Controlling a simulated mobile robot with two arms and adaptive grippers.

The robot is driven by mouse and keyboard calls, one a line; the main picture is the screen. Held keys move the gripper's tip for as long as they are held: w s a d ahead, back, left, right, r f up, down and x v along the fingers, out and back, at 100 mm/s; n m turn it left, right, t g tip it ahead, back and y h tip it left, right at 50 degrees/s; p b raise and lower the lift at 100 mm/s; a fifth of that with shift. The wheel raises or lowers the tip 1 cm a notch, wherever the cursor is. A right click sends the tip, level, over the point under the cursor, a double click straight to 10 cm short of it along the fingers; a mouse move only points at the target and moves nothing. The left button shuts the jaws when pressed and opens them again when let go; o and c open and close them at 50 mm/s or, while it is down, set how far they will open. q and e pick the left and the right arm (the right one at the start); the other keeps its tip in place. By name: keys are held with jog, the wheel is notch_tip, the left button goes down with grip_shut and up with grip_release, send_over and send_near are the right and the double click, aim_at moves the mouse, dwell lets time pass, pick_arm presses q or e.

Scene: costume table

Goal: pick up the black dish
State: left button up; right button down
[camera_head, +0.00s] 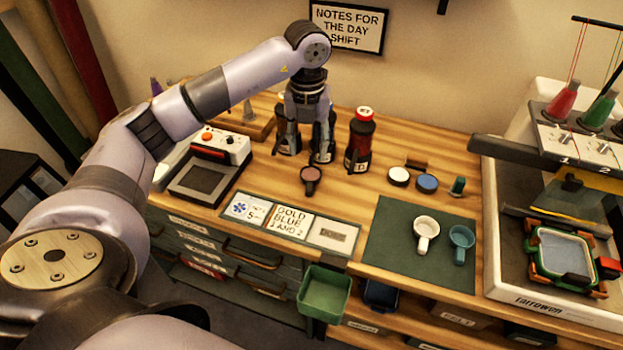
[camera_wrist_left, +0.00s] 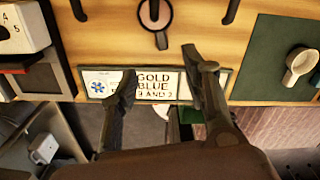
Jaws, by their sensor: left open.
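The black dish (camera_head: 310,174) is a small round dark dish with a short handle and a pinkish-brown inside. It sits on the wooden table, and its handle points toward the table's front edge. In the left wrist view the dish (camera_wrist_left: 155,14) is at the top edge, partly cut off, with its handle pointing down toward the gap between my fingers. My left gripper (camera_head: 307,146) hangs pointing down around the dish's area, open and empty. In the left wrist view its fingers (camera_wrist_left: 160,66) are spread over the label strip, apart from the dish. My right gripper does not show.
Dark bottles (camera_head: 360,140) stand behind and beside the gripper. A device with an orange knob (camera_head: 210,160) is at left. A green mat (camera_head: 400,250) holds a white cup (camera_head: 425,230) and a teal cup (camera_head: 461,240). Two round pots (camera_head: 399,176) sit right of the dish.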

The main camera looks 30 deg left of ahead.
pick_arm(q)
send_over(309, 187)
notch_tip(309, 187, down, 6)
jog(key=shift+w+a+r+p, duration=0.1)
jog(key=shift+r+p, duration=0.1)
jog(key=shift+p, duration=0.15)
jog(key=shift+f, duration=0.95)
jog(key=shift+f+p, duration=0.3)
jog(key=shift+f, duration=0.1)
jog(key=f, duration=0.1)
jog(key=f+p, duration=0.1)
jog(key=f, duration=0.1)
jog(key=shift+s+f, duration=0.2)
jog(key=shift+f, duration=0.45)
grip_shut()
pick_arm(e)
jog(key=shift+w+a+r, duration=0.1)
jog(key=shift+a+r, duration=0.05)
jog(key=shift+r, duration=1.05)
